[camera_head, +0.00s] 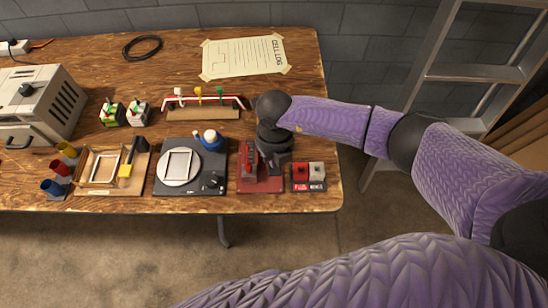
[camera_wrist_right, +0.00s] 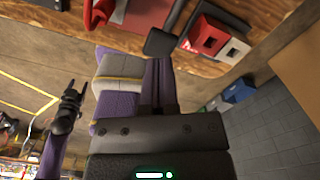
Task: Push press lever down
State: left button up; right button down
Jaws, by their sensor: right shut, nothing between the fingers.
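The press (camera_head: 260,180) has a red base and stands near the table's front edge in the head view. Part of its red body (camera_wrist_right: 142,14) shows at the top of the wrist view. A dark lever arm (camera_wrist_right: 180,14) with a black end pad slopes down there. My right gripper (camera_head: 272,160) is over the press, pointing down, and partly hides it. Its shut, empty fingers (camera_wrist_right: 158,62) end at the black pad in the wrist view; I cannot tell whether they touch it. My left gripper (camera_wrist_right: 70,104) is small at the left of the wrist view, away from the press.
A red and white block unit (camera_head: 309,177) sits right of the press. A black plate (camera_head: 190,184) with a white disc and frame lies to its left. A rack with a red bar (camera_head: 204,103) stands behind. A ladder (camera_head: 470,72) leans beyond the table's right edge.

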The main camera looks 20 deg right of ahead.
aim_at(275, 169)
jog(key=shift+f, duration=0.15)
jog(key=shift+f+b, duration=1.1)
jog(key=shift+f, duration=0.25)
jog(key=shift+f+b, duration=1)
jog(key=shift+f, duration=0.4)
notch_tip(275, 169, up, 4)
jog(key=p, duration=0.3)
jog(key=shift+f, duration=0.15)
notch_tip(275, 169, up, 5)
jog(key=p, duration=0.5)
